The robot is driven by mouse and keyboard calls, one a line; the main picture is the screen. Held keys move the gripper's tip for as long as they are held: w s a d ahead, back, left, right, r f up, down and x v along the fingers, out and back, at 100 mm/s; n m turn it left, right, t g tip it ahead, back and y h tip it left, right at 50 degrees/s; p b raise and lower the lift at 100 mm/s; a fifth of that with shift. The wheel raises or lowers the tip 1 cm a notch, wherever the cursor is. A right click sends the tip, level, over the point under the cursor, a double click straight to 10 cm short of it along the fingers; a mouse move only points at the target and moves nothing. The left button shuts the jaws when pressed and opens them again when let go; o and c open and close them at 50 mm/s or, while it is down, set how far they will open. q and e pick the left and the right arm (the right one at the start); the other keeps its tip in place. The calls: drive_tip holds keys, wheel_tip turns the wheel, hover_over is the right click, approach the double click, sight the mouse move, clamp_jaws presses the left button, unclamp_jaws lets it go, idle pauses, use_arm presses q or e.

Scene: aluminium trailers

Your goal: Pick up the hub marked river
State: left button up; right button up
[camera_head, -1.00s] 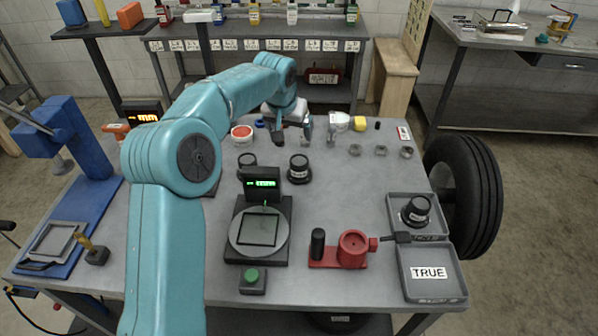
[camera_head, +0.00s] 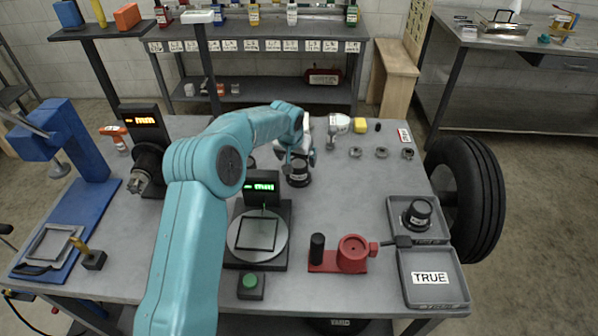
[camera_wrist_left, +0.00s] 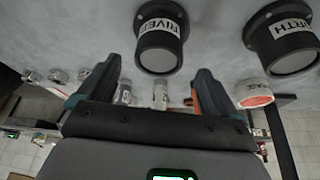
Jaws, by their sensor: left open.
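The hub marked river is a black, stepped round piece with a white label reading RIVER in the left wrist view (camera_wrist_left: 162,38). In the head view it stands on the table (camera_head: 298,174), right of my left forearm. My left gripper (camera_head: 297,158) is open and empty just above and behind this hub. In the wrist view the hub lies ahead of the fingertips (camera_wrist_left: 158,68), roughly centred between them and apart from them. A second black hub (camera_wrist_left: 284,36) stands beside it, its label cut off to "RTH"; my arm mostly hides it in the head view.
Another black hub (camera_head: 418,213) sits in a grey tray at the right; the tray in front (camera_head: 436,294) is marked TRUE. A scale (camera_head: 258,236) and a red fixture (camera_head: 350,254) stand nearer. Several metal nuts (camera_head: 382,153) lie behind. The table right of the river hub is clear.

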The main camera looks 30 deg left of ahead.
use_arm(q)
drive_tip(key=p+x, duration=0.1)
drive_tip(key=x, duration=0.2)
drive_tip(key=shift+f, duration=0.4)
drive_tip(key=shift+w+f, duration=0.15)
drive_tip(key=shift+f, duration=0.2)
drive_tip(key=shift+d+r, duration=0.1)
drive_tip(key=shift+r, duration=0.1)
drive_tip(key=c, duration=1.7)
wheel_tip(320, 180, up, 12)
drive_tip(key=b, duration=0.1)
wheel_tip(320, 180, up, 8)
drive_tip(key=p, duration=0.1)
hover_over(299, 164)
drive_tip(key=shift+n, duration=0.3)
